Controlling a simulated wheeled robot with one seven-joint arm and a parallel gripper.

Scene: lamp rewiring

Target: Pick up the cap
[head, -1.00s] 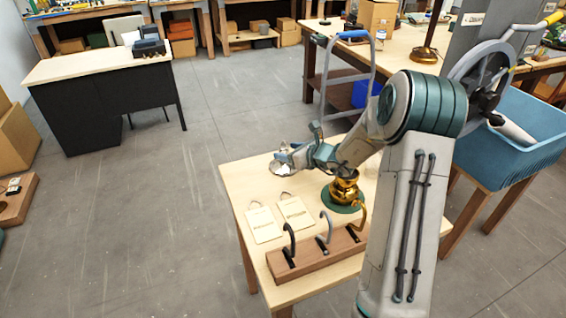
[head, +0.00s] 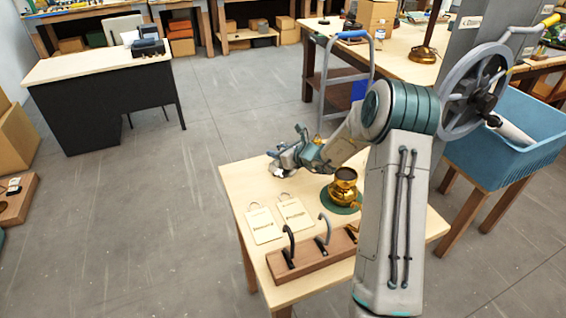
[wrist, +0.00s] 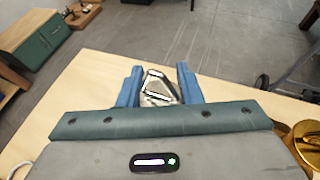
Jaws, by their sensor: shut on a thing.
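The cap (wrist: 157,90) is a small shiny silver piece between the two blue fingers of my gripper (wrist: 160,78) in the wrist view. My gripper is shut on it. In the head view my gripper (head: 282,160) is over the far left corner of the light wooden table (head: 236,187). The silver cap (head: 278,173) shows just below the fingers there, partly hidden by them. I cannot tell whether it still touches the table top.
A brass lamp part (head: 344,180) stands on a green round mat right of my gripper. Two labelled tags (head: 263,226) lie in front, with a wooden rack (head: 310,258) of curved hooks nearer. A blue bin (head: 515,140) stands to the right.

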